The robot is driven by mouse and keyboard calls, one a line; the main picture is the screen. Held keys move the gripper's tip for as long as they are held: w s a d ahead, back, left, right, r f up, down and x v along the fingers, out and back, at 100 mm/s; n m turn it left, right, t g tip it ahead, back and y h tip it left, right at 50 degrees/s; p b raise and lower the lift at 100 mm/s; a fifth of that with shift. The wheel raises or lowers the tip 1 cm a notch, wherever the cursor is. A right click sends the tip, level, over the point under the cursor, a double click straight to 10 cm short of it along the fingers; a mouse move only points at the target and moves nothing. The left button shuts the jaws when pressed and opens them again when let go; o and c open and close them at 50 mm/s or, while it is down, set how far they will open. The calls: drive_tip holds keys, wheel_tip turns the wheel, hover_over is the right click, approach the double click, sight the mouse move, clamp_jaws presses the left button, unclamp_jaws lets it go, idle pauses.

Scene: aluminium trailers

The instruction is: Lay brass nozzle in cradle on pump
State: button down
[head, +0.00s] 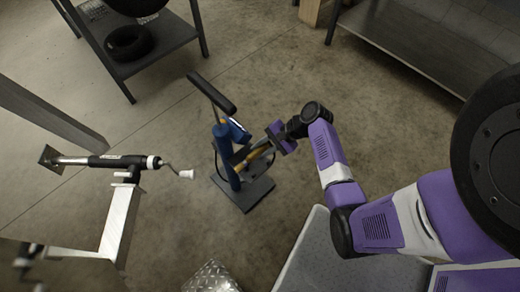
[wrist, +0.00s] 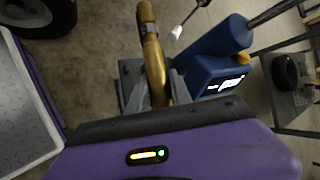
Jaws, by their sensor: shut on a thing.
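The blue floor pump (head: 222,145) stands upright on its dark base plate (head: 245,195), with a black T-handle (head: 212,93) on top. It also shows in the wrist view as a blue barrel and body (wrist: 212,72). My gripper (head: 265,148) is at the pump's right side. In the wrist view, its grey fingers (wrist: 158,92) are shut on the brass nozzle (wrist: 152,50), which points away from the palm. The nozzle (head: 250,157) shows small beside the pump barrel in the head view. I cannot make out the cradle, or whether the nozzle touches it.
A crank jack (head: 110,162) on an aluminium trailer beam (head: 118,225) stands at left. A dark shelf (head: 150,50) with a tyre (head: 128,42) is at upper left, and a metal bench (head: 430,40) at upper right. Concrete floor around the pump is clear.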

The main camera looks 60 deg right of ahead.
drive_tip(key=b, duration=0.7)
hover_over(258, 166)
drive_tip(key=d, duration=0.1)
drive_tip(key=shift+s+d+f, duration=0.1)
drive_tip(key=shift+f, duration=1.45)
drive_tip(key=shift+s+d+f, duration=0.1)
drive_tip(key=shift+f, duration=1.45)
drive_tip(key=shift+f+b, duration=0.9)
drive_tip(key=shift+f, duration=0.8)
drive_tip(key=shift+s+a+f+b, duration=0.1)
drive_tip(key=shift+s+f+b, duration=0.05)
drive_tip(key=shift+f+b, duration=0.15)
drive_tip(key=shift+s+a+f+b, duration=0.1)
drive_tip(key=shift+f+b, duration=0.05)
drive_tip(key=shift+f, duration=0.25)
drive_tip(key=c, duration=1.1)
unclamp_jaws()
drive_tip(key=shift+a+f, duration=0.1)
drive_tip(key=p+v, duration=0.1)
drive_tip(key=v, duration=0.2)
drive_tip(key=w+p+v, duration=0.1)
drive_tip(key=v, duration=0.2)
drive_tip(key=r+p+v, duration=0.1)
drive_tip(key=v, duration=0.2)
drive_tip(key=shift+w+r, duration=0.1)
drive_tip(key=shift+r, duration=0.2)
